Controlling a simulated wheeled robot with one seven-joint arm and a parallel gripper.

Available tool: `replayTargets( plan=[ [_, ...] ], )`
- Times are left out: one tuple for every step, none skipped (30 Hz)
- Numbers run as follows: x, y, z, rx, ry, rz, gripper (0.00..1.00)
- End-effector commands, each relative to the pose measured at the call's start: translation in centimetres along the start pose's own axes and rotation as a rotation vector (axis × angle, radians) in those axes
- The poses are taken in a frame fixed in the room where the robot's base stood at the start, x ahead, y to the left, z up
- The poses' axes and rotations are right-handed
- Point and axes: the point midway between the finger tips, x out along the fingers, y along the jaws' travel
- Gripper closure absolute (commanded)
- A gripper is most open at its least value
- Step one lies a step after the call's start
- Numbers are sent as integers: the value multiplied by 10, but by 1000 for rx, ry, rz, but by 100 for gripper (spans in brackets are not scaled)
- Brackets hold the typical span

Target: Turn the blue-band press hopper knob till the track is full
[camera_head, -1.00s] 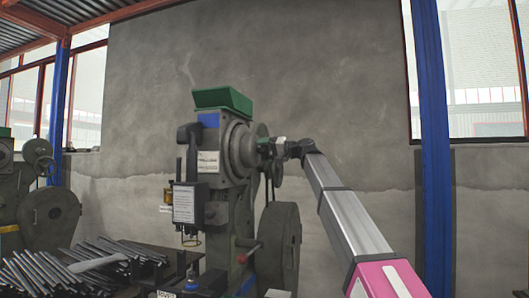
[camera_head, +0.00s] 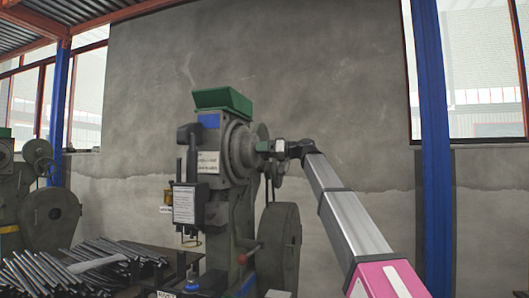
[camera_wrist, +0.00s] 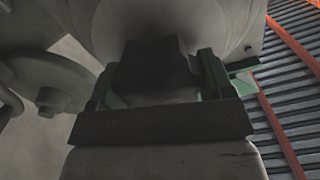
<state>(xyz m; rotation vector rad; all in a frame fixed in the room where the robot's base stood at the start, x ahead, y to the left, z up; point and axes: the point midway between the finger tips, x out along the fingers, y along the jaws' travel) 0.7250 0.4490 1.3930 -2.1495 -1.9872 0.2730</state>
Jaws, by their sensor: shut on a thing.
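The blue-band press (camera_head: 209,121) stands in the middle of the head view, with a green hopper (camera_head: 223,100) on top. My gripper (camera_head: 267,146) is at the right side of the press head, reached in from the right. It is shut on the hopper knob, which shows in the wrist view as a dark block (camera_wrist: 155,65) between the fingers, against a large round grey housing. In the head view the gripper mostly hides the knob. I cannot make out the track or how full it is.
A heavy flywheel (camera_head: 279,250) and a red-tipped lever (camera_head: 249,254) are below my arm. Many metal rods (camera_head: 62,270) lie on the bench at lower left. Another press (camera_head: 45,215) stands at far left. A blue post (camera_head: 433,150) rises at right.

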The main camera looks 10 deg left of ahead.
Motion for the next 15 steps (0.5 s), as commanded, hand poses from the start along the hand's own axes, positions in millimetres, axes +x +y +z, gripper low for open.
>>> replayTargets(
  plan=[
    [0,0,3,-6,-4,0,50],
    [0,0,3,-9,-4,0,50],
    [0,0,3,-11,-5,0,50],
    [0,0,3,-12,-5,0,50],
    [0,-1,3,-13,-5,0,50],
    [0,0,3,-14,-5,0,50],
    [0,0,3,-14,-5,0,50],
    [0,0,3,-14,-5,0,50],
    [0,0,3,-14,-5,0,50],
    [0,0,3,-14,-5,0,50],
    [0,0,3,-13,-5,0,50],
    [0,0,3,-13,-5,0,50],
    [0,0,3,-13,-5,0,50],
    [0,0,3,-13,-5,0,50],
    [-1,0,3,-13,-5,0,16]
  ],
)
